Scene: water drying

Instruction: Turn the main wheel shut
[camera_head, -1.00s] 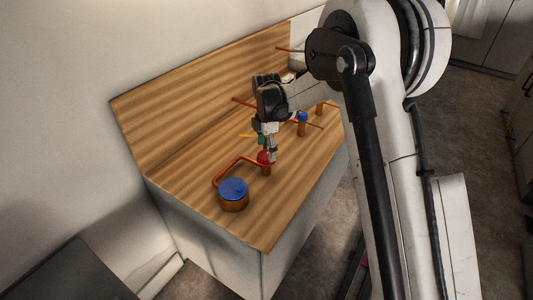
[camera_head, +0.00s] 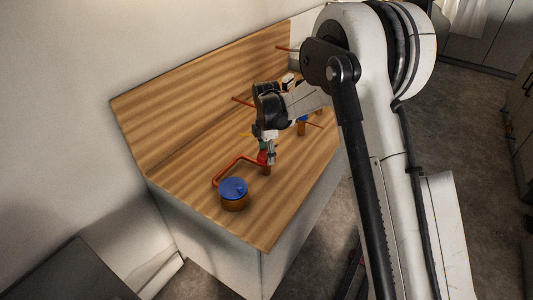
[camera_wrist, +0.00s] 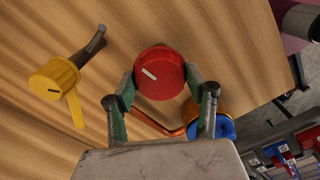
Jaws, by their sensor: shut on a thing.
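The red wheel (camera_wrist: 159,73) is a round knob with a white mark on its top, seen from above in the wrist view. In the head view the red wheel (camera_head: 262,158) is mostly hidden behind my gripper. My gripper (camera_wrist: 160,88) is shut on the red wheel, one finger on each side of it. In the head view my gripper (camera_head: 267,155) points down onto the wheel at the end of the copper pipe (camera_head: 228,169).
A yellow valve (camera_wrist: 54,80) with a lever stands left of the red wheel in the wrist view. A blue-topped copper pot (camera_head: 234,189) sits near the counter's front. Another blue-topped copper fitting (camera_head: 302,128) stands behind. The wooden counter (camera_head: 283,200) is bare at front right.

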